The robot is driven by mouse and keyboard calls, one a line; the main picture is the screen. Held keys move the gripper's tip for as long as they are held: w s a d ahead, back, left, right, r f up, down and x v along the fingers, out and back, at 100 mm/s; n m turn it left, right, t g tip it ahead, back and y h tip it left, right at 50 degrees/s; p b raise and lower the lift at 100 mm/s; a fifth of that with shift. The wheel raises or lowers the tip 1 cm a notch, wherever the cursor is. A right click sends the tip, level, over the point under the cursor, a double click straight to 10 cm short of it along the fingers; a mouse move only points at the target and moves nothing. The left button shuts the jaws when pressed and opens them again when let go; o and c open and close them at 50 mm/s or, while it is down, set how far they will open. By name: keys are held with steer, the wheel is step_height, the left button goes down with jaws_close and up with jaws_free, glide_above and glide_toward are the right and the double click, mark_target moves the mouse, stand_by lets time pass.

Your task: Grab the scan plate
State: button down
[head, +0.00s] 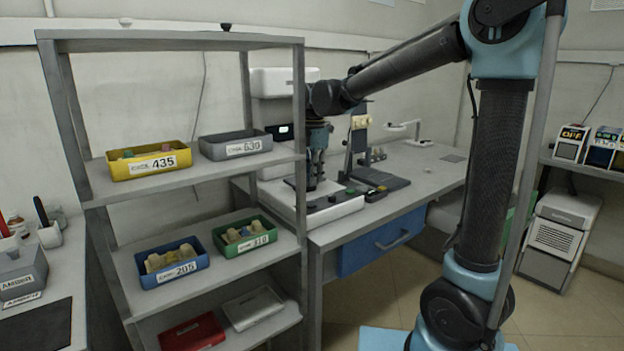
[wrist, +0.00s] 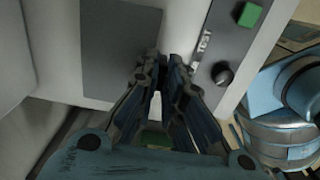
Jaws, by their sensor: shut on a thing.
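My gripper (head: 314,187) is low over the white machine on the bench in the head view. In the wrist view its fingers (wrist: 164,78) are close together, with a small green piece (wrist: 155,138) partly showing between them. The fingers hide most of that piece, so its shape is unclear. A flat dark grey plate (wrist: 120,45), perhaps the scan plate, lies on the white machine (wrist: 183,30), beside and beyond the fingertips. I cannot tell whether the fingers touch the plate.
A dark control panel (wrist: 218,50) with a green button (wrist: 250,14) and black knob (wrist: 222,73) is right of the fingers. A grey rack (head: 190,188) with labelled bins stands left. A dark pad (head: 380,179) and small stand are on the bench's right.

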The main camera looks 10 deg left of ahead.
step_height(320, 180, up, 7)
steer(key=shift+s+d+f, duration=0.1)
steer(key=s+d, duration=1.2)
steer(key=d, duration=0.3)
steer(key=shift+s, duration=0.35)
